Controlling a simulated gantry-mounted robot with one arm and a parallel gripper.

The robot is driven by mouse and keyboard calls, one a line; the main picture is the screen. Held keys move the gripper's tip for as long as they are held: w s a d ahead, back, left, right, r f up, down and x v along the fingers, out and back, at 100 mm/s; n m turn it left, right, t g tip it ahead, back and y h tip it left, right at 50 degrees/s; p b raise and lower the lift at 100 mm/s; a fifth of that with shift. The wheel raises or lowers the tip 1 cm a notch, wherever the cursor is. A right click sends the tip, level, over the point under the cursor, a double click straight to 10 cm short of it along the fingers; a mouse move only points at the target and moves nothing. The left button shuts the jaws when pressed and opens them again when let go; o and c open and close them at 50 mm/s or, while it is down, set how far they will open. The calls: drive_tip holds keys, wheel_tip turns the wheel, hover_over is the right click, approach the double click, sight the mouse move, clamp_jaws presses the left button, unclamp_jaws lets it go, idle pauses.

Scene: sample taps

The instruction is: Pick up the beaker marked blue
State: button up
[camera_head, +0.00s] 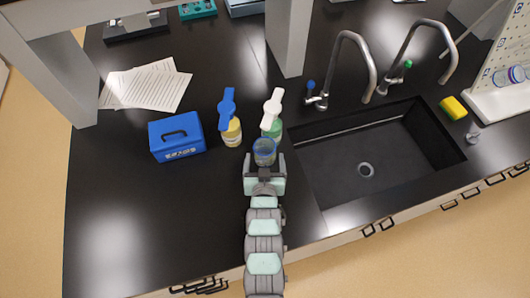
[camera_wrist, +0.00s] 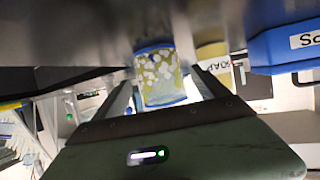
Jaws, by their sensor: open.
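The beaker marked blue (camera_head: 264,147) is a small clear vessel with a blue rim, standing upright on the black counter just left of the sink. My gripper (camera_head: 265,163) is at its near side, with its jaws open. In the wrist view the beaker (camera_wrist: 161,76) shows between the two spread fingers of my gripper (camera_wrist: 165,90). Whether either finger touches the beaker is hard to tell.
A green bottle with a white pump top (camera_head: 272,125) stands close behind the beaker. A yellow bottle with a blue top (camera_head: 231,132) stands behind left. A blue box (camera_head: 176,137) is further left. The sink (camera_head: 365,170) with taps lies right. The front-left counter is clear.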

sight(265, 159)
drive_tip(key=x, duration=0.3)
drive_tip(key=shift+w, duration=0.4)
drive_tip(key=c, duration=1.6)
drive_tip(key=shift+o, duration=0.2)
drive_tip(key=shift+s, duration=0.1)
